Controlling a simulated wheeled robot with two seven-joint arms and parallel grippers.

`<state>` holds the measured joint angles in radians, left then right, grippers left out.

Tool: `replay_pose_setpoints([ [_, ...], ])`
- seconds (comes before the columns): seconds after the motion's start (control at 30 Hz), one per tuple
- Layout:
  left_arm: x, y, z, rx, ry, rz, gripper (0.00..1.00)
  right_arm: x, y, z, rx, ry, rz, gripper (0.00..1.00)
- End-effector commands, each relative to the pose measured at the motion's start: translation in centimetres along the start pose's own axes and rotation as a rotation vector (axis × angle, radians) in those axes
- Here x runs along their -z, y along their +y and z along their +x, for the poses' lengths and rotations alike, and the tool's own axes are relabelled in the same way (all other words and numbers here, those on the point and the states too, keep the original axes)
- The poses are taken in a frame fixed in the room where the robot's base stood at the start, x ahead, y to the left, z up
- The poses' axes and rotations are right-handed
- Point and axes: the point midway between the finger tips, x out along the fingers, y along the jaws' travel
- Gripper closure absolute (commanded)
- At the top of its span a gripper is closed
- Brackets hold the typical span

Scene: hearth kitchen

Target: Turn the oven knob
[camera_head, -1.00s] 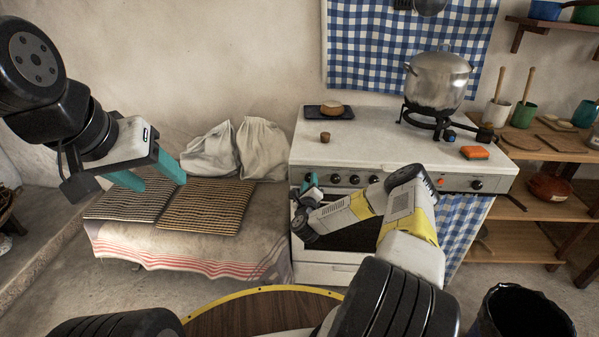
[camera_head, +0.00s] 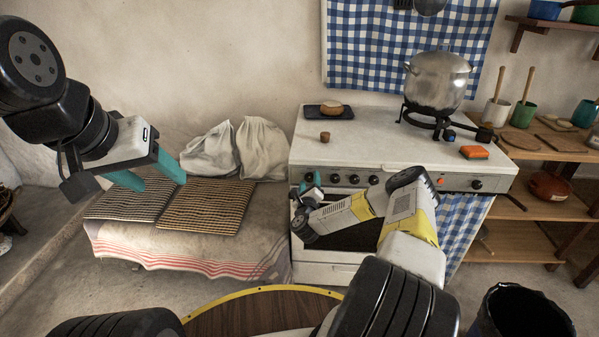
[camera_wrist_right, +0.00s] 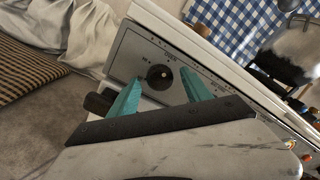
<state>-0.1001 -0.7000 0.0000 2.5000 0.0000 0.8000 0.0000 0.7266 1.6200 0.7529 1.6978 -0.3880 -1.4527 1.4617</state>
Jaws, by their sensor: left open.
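The white stove (camera_head: 322,271) has a grey front panel with several black knobs, among them a knob (camera_head: 336,178) left of centre. In the right wrist view a black round knob (camera_wrist_right: 159,77) shows on the panel. My right gripper (camera_head: 312,182) is at the left end of the panel and hides part of it. Its teal fingers (camera_wrist_right: 161,92) are apart, one on each side of the knob in the picture; I cannot tell whether they touch it. My left gripper (camera_head: 152,176) is open and empty above the woven mats, away from the stove.
A steel pot (camera_head: 438,80) stands on a burner at the back right of the stove. An orange sponge (camera_head: 474,152) and a dark tray (camera_head: 325,112) with a bun lie on top. A cloth-covered bench with woven mats (camera_head: 205,207) is left; wooden shelves (camera_head: 520,241) are right.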

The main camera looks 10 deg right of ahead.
Motion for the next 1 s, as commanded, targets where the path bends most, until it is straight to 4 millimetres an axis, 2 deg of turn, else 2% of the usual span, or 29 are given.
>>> replay_pose_setpoints([
  [0.13, 0.0, 0.0, 0.0, 0.0, 0.0, 0.0, 0.43, -0.1, 0.0, -0.1, 0.0, -0.001, 0.0, 0.43],
  [0.23, 0.0, 0.0, 0.0, 0.0, 0.0, 0.0, 0.43, 0.0, 0.1, -1.1, -0.003, -0.001, 0.001, 0.43],
  [0.5, 0.0, 0.0, 0.0, 0.0, 0.0, 0.0, 0.43, 0.1, 0.1, -5.6, -0.003, 0.001, 0.002, 0.43],
  [0.63, 0.0, 0.0, 0.0, 0.0, 0.0, 0.0, 0.43, 0.0, 0.1, -7.2, -0.002, 0.0, 0.001, 0.43],
  [1.0, 0.0, 0.0, 0.0, 0.0, 0.0, 0.0, 0.43, 0.0, 0.0, -7.8, 0.0, 0.0, 0.0, 0.43],
])
